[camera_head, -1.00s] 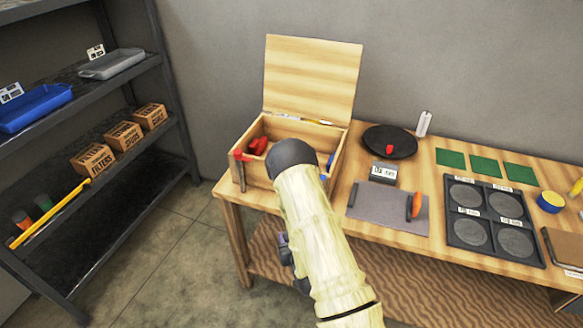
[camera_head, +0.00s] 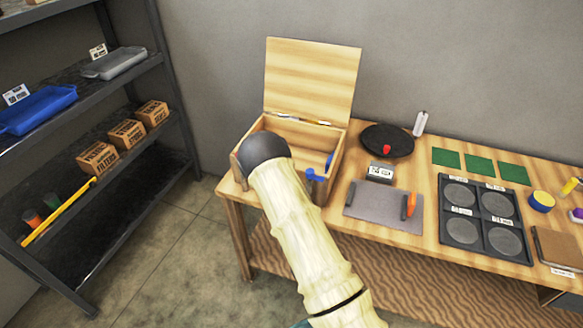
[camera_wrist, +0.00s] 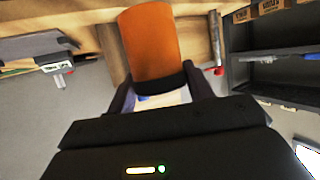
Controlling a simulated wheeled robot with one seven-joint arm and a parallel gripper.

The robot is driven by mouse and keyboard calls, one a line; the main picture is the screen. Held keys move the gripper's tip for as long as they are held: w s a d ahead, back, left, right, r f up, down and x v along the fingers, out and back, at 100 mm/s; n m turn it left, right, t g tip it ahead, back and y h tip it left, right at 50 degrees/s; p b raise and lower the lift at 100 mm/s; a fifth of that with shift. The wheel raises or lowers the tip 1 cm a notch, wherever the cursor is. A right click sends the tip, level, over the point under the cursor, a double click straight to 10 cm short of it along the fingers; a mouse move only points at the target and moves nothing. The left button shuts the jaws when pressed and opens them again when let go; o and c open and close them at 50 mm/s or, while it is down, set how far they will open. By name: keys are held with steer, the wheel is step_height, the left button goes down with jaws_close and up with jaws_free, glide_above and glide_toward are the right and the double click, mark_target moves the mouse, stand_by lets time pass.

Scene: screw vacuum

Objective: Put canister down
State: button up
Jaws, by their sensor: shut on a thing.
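The canister (camera_wrist: 152,42), an orange cylinder with a black band at its near end, is between the two dark fingers of my gripper (camera_wrist: 158,92) in the wrist view. The gripper is shut on it. A wooden surface lies behind it in that view; I cannot tell whether the canister touches it. In the head view my arm hides the gripper and the canister, and its dark joint covers the left part of the open wooden box.
The open box (camera_head: 329,160) stands at the left end of the wooden table (camera_head: 365,268). A grey mat (camera_head: 382,212), a dark tray (camera_head: 480,255) and a black dish (camera_head: 374,137) lie to its right. The shelving unit (camera_head: 168,80) is at left, with floor between.

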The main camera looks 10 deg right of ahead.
steer(key=shift+w+d+r+m+h, duration=0.15)
steer(key=shift+d+r+m+h, duration=0.4)
steer(key=shift+m+h, duration=0.25)
steer(key=w+d+r+m+g+h, duration=0.2)
steer(key=d+r+m+g+h, duration=0.8)
steer(key=m+g, duration=0.6)
steer(key=shift+w+d+r+m, duration=0.15)
steer(key=shift+d+r+m, duration=0.6)
steer(key=shift+d, duration=0.5)
